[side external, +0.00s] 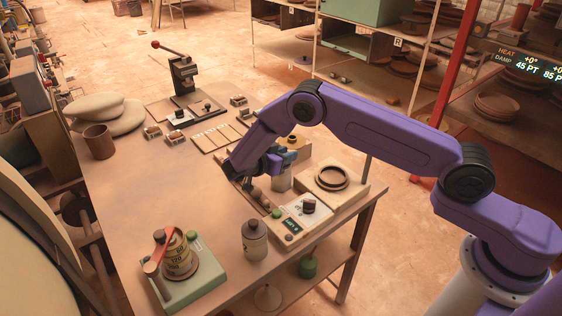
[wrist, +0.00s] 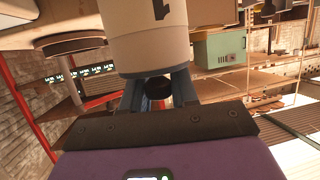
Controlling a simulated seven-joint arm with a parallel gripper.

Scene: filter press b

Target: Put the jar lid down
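A pale jar (side external: 281,180) with a dark mark stands under my gripper (side external: 272,163) at the right part of the table. In the wrist view the jar (wrist: 148,18) fills the top middle. A cream lid (wrist: 152,58) with a black knob (wrist: 158,88) is in line with it. My gripper's two blue fingers (wrist: 158,92) are on both sides of the knob and appear shut on it. I cannot tell whether the lid touches the jar. The side external view mostly hides the lid behind my gripper.
A grey lidded jar (side external: 255,241) stands at the front, right of a green scale-like device (side external: 190,292). A box with a brown ring (side external: 331,178) and a panel with a green display (side external: 291,224) are close by. The table's left middle is clear.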

